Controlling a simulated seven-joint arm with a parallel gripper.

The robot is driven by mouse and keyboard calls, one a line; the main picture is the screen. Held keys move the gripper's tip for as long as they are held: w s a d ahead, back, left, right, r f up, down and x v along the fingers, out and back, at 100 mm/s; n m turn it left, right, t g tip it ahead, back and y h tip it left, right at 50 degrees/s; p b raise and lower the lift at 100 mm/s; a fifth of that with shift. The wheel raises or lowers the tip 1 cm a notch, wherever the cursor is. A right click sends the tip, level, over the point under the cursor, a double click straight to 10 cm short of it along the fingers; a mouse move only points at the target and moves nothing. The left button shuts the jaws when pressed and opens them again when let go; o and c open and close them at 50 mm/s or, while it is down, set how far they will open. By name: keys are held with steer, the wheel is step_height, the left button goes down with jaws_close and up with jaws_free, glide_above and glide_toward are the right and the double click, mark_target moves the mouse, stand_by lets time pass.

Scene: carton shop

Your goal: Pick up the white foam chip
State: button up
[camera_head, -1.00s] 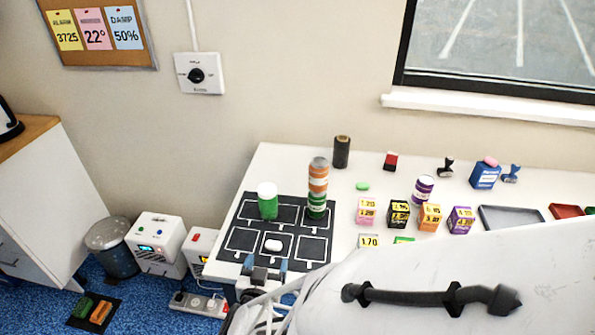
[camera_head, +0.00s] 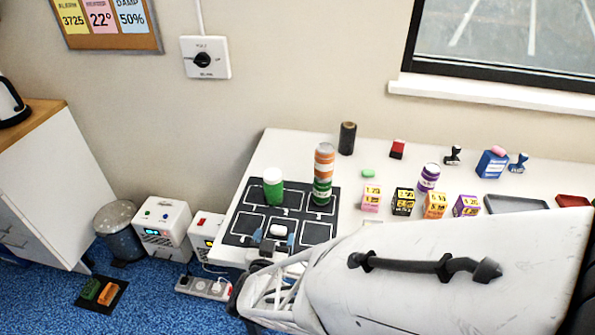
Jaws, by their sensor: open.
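The white foam chip (camera_head: 278,230) lies on the black mat (camera_head: 238,226), in the middle of its front row of outlined cells. My gripper (camera_head: 274,240) is open, with its blue-tipped fingers reaching over the front of the mat. One fingertip shows on the left of the chip and one on the right. The chip's front part lies close to the gripper. I cannot tell whether a finger touches it or how high the fingers are above the mat.
A white-lidded green jar (camera_head: 273,186) and a tall stack of orange, white and green cans (camera_head: 323,175) stand on the mat's back row. Several price-marked cubes, including a pink one (camera_head: 371,198), stand to the right.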

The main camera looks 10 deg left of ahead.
mark_target(278, 230)
steer(key=shift+w+f, duration=0.2)
steer(key=shift+w, duration=1.1)
steer(key=c, duration=1)
